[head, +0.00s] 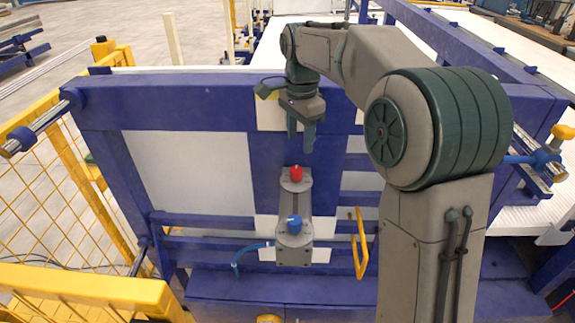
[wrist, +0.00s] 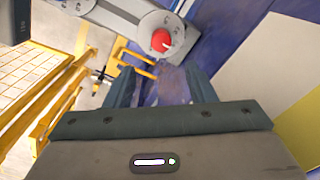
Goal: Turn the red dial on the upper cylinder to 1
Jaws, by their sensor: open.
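The red dial (head: 296,173) sits at the top end of a grey cylinder unit (head: 294,204) on the blue frame. A blue dial (head: 294,224) sits near the unit's lower end. In the wrist view the red dial (wrist: 161,40) shows near the top, with a white mark on it; no number can be read. My gripper (head: 301,142) hangs above the red dial in the head view, apart from it. Its two fingers (wrist: 160,88) are spread with nothing between them.
A yellow handle (head: 360,245) stands out right of the unit, and a blue hose (head: 243,254) runs to its lower left. Blue beams (head: 200,98) surround the unit. Yellow mesh fencing (head: 75,200) stands at the left.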

